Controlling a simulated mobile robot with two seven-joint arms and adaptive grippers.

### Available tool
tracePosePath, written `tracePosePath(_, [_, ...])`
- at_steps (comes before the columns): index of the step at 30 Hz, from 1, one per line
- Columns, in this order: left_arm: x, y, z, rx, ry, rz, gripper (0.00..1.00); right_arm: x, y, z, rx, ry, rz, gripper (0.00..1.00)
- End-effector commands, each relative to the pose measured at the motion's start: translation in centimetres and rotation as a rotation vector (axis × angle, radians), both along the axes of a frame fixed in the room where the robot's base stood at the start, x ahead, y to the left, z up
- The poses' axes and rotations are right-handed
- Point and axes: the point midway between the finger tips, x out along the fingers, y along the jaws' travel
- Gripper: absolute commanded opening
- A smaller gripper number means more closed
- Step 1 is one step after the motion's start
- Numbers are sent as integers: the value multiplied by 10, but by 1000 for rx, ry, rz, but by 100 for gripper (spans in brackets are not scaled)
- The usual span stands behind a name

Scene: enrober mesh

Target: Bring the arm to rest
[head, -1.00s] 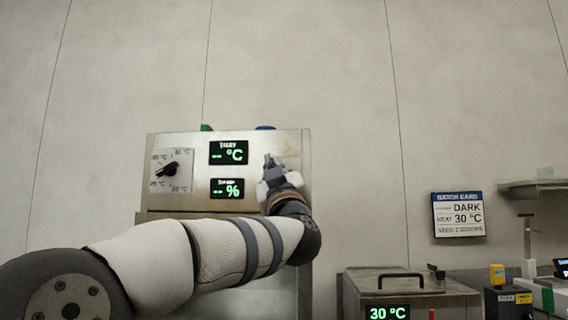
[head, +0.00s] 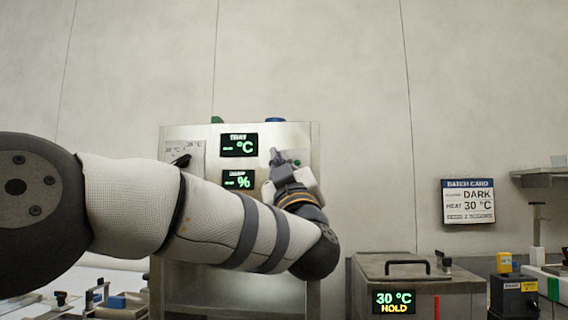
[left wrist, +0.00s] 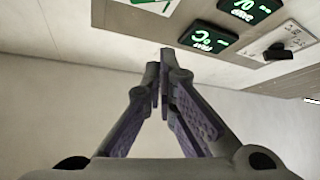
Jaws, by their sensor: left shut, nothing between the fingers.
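My left arm reaches in from the left in the head view. Its gripper (head: 277,158) is in front of the right part of a steel control panel (head: 300,138). In the left wrist view the gripper (left wrist: 160,75) has its fingertips together, with nothing between them. The panel's displays show at the top of that view, upside down. In the head view the upper display (head: 239,145) reads "-- °C" and the lower display (head: 238,180) reads "-- %". My right gripper is out of view.
A steel unit with a lidded top (head: 390,268) stands right of the panel; its display (head: 394,301) reads "30 °C HOLD". A batch card (head: 468,201) hangs on the wall. Small devices (head: 513,290) stand at the right. The wall above is clear.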

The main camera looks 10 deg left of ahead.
Motion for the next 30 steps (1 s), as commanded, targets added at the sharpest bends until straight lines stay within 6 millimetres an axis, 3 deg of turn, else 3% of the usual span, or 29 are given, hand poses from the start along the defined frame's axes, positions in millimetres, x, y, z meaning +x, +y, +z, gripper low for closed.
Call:
tracePosePath(6, [-12, -5, -9, 1, 0, -1, 0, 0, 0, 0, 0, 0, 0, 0])
tracePosePath(20, [-10, -6, -15, 7, 12, -5, 0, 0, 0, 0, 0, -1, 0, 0])
tracePosePath(23, [7, -8, -62, 55, 102, -34, 0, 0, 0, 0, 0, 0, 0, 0])
tracePosePath(26, [26, -10, -154, 135, 278, -94, 0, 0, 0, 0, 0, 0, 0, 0])
tracePosePath(27, [29, -9, -195, 165, 358, -121, 0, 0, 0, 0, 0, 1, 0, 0])
tracePosePath(29, [28, -6, -255, 204, 477, -160, 0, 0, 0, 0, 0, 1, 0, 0])
tracePosePath(30, [24, -2, -295, 227, 558, -186, 0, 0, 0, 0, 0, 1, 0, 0])
